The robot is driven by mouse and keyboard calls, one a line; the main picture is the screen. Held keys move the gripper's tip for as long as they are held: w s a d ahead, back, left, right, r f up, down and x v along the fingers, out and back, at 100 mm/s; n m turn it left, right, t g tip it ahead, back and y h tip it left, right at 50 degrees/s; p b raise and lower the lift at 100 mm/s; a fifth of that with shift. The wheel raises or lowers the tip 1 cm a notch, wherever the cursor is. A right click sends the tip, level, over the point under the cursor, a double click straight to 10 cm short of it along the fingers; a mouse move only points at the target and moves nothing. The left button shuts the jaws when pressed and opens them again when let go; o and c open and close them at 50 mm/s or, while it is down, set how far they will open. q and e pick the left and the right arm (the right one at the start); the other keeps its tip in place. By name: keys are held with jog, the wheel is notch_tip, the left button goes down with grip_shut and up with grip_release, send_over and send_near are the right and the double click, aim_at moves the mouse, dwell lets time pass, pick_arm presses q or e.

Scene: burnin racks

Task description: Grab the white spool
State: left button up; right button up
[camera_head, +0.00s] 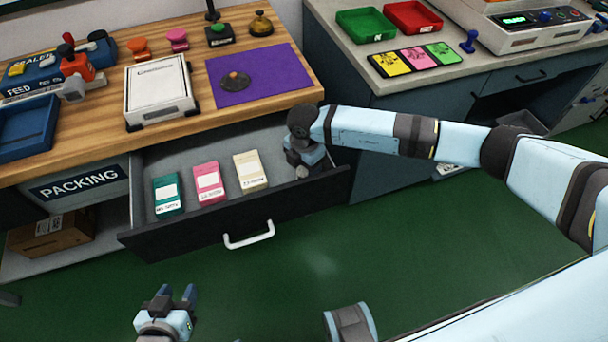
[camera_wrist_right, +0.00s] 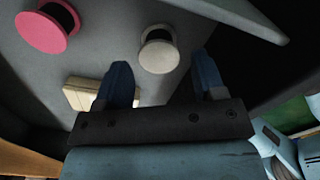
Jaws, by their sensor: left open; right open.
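The white spool (camera_wrist_right: 158,55) stands in the open drawer, seen in the right wrist view just beyond and between the fingertips of my right gripper (camera_wrist_right: 163,72). My right gripper is open and empty, with one finger on each side of the line to the spool. In the head view my right gripper (camera_head: 303,165) reaches down into the drawer's right end; a small pale bit by it may be the spool, mostly hidden. My left gripper (camera_head: 177,292) is open and empty, low in front of the drawer.
The drawer (camera_head: 137,245) holds a teal box (camera_head: 168,194), a pink box (camera_head: 209,182) and a cream box (camera_head: 250,171). A pink spool (camera_wrist_right: 47,27) shows in the right wrist view. The wooden bench top (camera_head: 215,117) overhangs the drawer's back.

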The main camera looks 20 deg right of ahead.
aim_at(304, 171)
notch_tip(304, 171, down, 3)
jog(key=shift+f, duration=0.1)
jog(key=c, duration=0.8)
